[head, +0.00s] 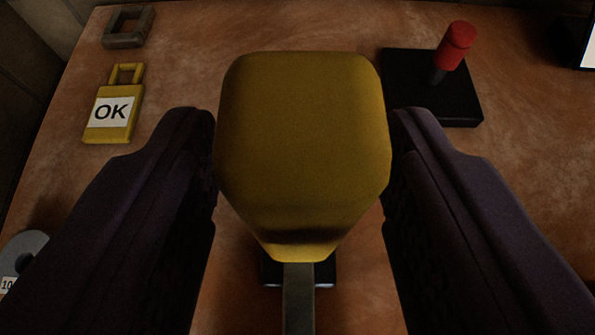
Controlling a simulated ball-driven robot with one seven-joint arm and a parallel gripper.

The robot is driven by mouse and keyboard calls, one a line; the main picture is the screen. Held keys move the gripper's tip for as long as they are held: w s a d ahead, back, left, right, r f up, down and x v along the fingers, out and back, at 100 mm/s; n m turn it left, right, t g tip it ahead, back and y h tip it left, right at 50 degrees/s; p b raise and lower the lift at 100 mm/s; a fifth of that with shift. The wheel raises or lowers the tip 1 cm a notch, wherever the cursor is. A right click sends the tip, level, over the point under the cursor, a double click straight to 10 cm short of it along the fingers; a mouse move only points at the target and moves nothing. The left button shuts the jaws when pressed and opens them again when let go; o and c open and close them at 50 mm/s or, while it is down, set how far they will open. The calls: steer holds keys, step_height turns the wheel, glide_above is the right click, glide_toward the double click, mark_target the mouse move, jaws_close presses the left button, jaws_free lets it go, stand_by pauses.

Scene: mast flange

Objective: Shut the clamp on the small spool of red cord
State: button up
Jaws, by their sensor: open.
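A large yellow block-like handle (302,150) fills the middle of the view, tapering down to a grey metal bar (299,300). A small black base (270,272) shows partly behind the bar. My gripper (301,120) is open, with one dark finger on each side of the yellow handle. The fingers look very close to its sides; I cannot tell whether they touch it. I cannot make out a spool of red cord. A red cylindrical grip (455,45) leans on a short dark stem on a black plate (430,100) at the upper right.
A yellow padlock-shaped tag marked OK (112,110) lies at the upper left. A grey square frame (129,27) is beyond it. A grey disc with a label (22,258) shows at the left edge. A dark object with a white face (588,45) is at the right edge.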

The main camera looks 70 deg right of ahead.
steer(key=p+v, duration=0.1)
steer(key=v, duration=0.6)
steer(key=shift+a, duration=0.25)
steer(key=shift+s, duration=0.1)
